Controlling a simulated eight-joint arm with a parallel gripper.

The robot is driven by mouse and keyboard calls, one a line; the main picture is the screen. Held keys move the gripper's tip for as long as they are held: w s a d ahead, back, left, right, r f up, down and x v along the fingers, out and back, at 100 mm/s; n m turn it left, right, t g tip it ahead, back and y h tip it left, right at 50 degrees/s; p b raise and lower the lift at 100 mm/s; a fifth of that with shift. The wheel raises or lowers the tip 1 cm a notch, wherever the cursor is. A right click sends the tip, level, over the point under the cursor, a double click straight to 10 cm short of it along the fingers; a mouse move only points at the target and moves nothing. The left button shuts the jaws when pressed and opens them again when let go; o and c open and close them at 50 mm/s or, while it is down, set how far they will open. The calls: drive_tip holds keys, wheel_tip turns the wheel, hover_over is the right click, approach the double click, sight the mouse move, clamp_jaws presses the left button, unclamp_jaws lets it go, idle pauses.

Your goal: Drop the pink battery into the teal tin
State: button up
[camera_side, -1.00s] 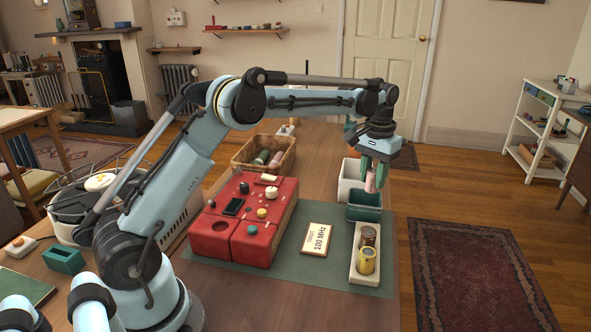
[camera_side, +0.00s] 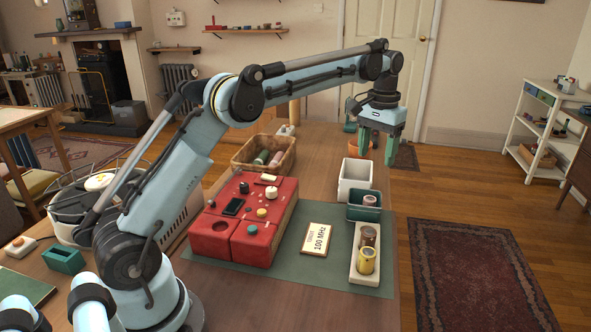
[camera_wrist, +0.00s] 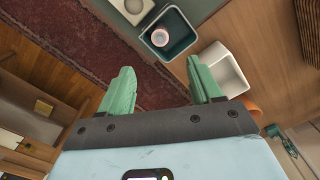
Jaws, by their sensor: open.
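The pink battery (camera_side: 369,200) stands inside the teal tin (camera_side: 364,213), its top showing above the near wall. In the wrist view the pink battery (camera_wrist: 159,37) is seen from above inside the teal tin (camera_wrist: 180,32), near one side. My gripper (camera_side: 377,158) is open and empty, raised above and behind the tin. Its two green fingers are spread wide in the wrist view (camera_wrist: 164,90), with nothing between them.
A white bin (camera_side: 355,178) stands just behind the tin. A cream tray (camera_side: 365,277) with two other batteries lies in front. A red console (camera_side: 272,231), a sign (camera_side: 318,240) and a wicker basket (camera_side: 245,152) stand to the left.

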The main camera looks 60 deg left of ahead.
drive_tip(key=shift+r, duration=2.75)
drive_tip(key=s+d+r+m+t, duration=0.1)
drive_tip(key=s+d+t, duration=0.1)
drive_tip(key=s, duration=0.3)
drive_tip(key=s+d+r+t, duration=0.2)
drive_tip(key=s+d, duration=0.1)
drive_tip(key=s, duration=0.3)
drive_tip(key=s+d+f+m+t, duration=0.1)
drive_tip(key=s+d+f+t, duration=0.1)
drive_tip(key=s+f, duration=0.9)
drive_tip(key=shift+s+d+f+m+t, duration=0.25)
drive_tip(key=shift+s+t, duration=0.35)
drive_tip(key=shift+s, duration=0.45)
drive_tip(key=shift+o, duration=0.3)
